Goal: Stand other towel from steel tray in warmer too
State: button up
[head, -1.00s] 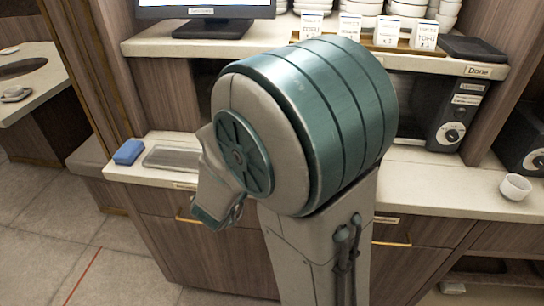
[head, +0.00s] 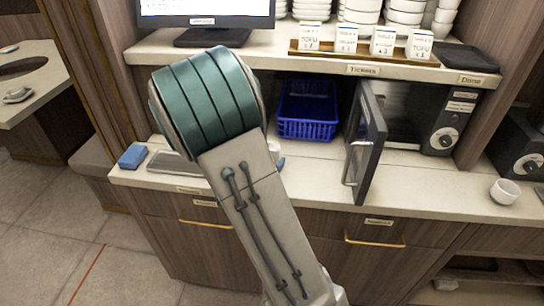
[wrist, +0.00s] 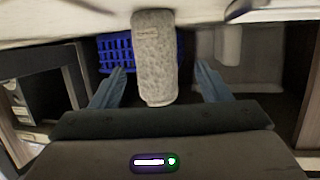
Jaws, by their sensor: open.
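A pale grey, rough rolled towel (wrist: 155,60) shows in the wrist view between the two blue fingers of my gripper (wrist: 160,88). The fingers are open, with a gap on each side of the towel. In the head view my arm hides the gripper and this towel. The steel tray (head: 165,167) lies on the counter at the left, partly behind my arm; I cannot see a towel on its visible part. The warmer (head: 432,112) is a black appliance at the right under the shelf, with its door (head: 369,145) swung open. Its deeper inside is hidden.
A blue basket (head: 307,112) stands on the counter left of the door; it also shows in the wrist view (wrist: 110,52). A blue sponge (head: 133,156) lies left of the tray. The open door juts over the counter.

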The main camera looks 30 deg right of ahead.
jog(key=shift+p+x, duration=0.35)
jog(key=shift+x, duration=2.45)
jog(key=shift+s+d+r, duration=0.1)
jog(key=shift+s+d, duration=0.05)
jog(key=shift+d, duration=0.05)
jog(key=c, duration=1.1)
jog(key=shift+r, duration=0.1)
jog(key=shift+c, duration=0.2)
